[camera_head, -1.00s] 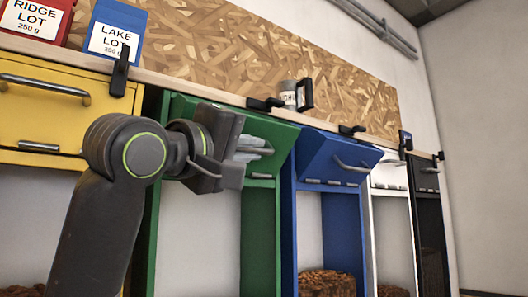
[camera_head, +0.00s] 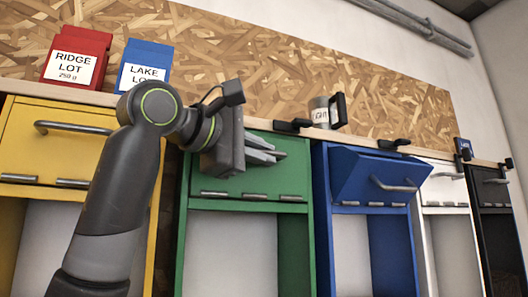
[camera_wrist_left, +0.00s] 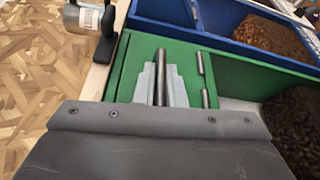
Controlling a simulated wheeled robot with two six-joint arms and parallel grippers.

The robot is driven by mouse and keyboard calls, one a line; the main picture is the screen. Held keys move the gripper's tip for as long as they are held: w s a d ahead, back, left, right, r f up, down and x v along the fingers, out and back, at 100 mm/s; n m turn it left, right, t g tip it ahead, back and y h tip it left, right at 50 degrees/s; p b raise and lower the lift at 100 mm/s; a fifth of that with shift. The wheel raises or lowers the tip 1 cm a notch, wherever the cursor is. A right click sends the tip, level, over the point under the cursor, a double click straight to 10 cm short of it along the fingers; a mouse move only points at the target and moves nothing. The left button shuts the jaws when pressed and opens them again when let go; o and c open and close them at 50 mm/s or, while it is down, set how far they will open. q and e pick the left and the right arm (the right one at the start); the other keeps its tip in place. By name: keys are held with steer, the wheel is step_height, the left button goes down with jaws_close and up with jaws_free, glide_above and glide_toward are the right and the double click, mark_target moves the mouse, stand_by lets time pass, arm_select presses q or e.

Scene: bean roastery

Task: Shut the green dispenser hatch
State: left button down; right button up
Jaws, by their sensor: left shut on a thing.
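The green dispenser hatch (camera_head: 292,172) is on the green dispenser, second from the left in the head view. Its face looks upright and about flush with the frame; I cannot tell whether a small gap is left at the top. My left gripper (camera_head: 268,155) is in front of it, shut on its handle. In the left wrist view the fingers (camera_wrist_left: 160,88) close around the handle bar (camera_wrist_left: 160,65), with the green hatch (camera_wrist_left: 132,58) behind. The arm and wrist hide the hatch's upper left in the head view. My right gripper is not in view.
A black latch (camera_head: 293,125) is on the shelf edge above the green hatch. A labelled metal tin (camera_head: 320,112) stands nearby. The blue hatch (camera_head: 350,172) beside it tilts outward. The yellow hatch (camera_head: 45,150) looks shut. Red (camera_head: 78,58) and blue (camera_head: 146,62) bags stand on the shelf.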

arm_select(q)
steer(key=shift+w+a+r+n, duration=0.1)
steer(key=shift+w+n, duration=0.1)
steer(key=shift+n, duration=0.1)
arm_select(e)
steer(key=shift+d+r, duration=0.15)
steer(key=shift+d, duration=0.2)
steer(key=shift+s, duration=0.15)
arm_select(q)
steer(key=c, duration=1.5)
jaws_free()
steer(key=shift+w, duration=0.1)
